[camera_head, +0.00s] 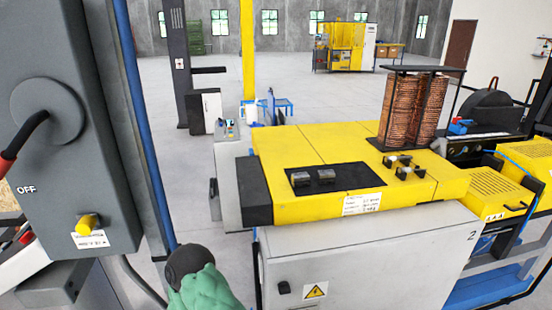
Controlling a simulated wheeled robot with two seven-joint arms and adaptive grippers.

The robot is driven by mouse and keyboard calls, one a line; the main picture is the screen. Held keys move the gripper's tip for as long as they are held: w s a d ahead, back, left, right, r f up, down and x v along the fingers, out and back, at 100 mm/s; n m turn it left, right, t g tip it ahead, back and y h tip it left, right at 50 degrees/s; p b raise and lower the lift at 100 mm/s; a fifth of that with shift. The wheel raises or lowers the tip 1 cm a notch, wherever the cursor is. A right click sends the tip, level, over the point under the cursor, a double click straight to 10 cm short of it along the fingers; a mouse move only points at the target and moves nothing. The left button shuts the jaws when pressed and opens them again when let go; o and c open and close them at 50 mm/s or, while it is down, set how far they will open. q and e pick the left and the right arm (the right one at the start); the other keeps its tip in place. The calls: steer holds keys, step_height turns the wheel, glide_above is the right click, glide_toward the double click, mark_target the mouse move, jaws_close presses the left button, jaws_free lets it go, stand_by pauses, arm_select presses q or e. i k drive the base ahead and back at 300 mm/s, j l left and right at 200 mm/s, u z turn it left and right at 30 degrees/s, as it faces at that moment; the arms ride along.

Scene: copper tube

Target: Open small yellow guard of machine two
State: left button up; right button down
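Machine two, a grey cabinet (365,262) with a yellow top (300,145), stands at the centre right, marked with a black "2". At its right end is a small yellow guard (487,183) with a slotted top and a dark handle at its front right. It looks lowered over the machine. Another slotted yellow cover (535,152) sits behind it, cut off by the right edge. I cannot make out either gripper in the head view. A green and black object (197,284) at the bottom edge is cut off, and I cannot tell what it is.
A dark grey switch box (75,130) marked "OFF" and a blue post (148,125) fill the left. Copper coils (425,108) stand in a black frame on the machine top. A blue frame (495,288) runs along the lower right. Open grey floor lies behind.

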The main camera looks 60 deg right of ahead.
mark_target(491, 196)
steer(key=z, duration=3.45)
steer(key=i+l+u, duration=0.2)
steer(key=u, duration=0.2)
steer(key=i+l+u, duration=0.15)
steer(key=u, duration=0.25)
steer(key=i+l+u, duration=0.1)
steer(key=l+u, duration=0.3)
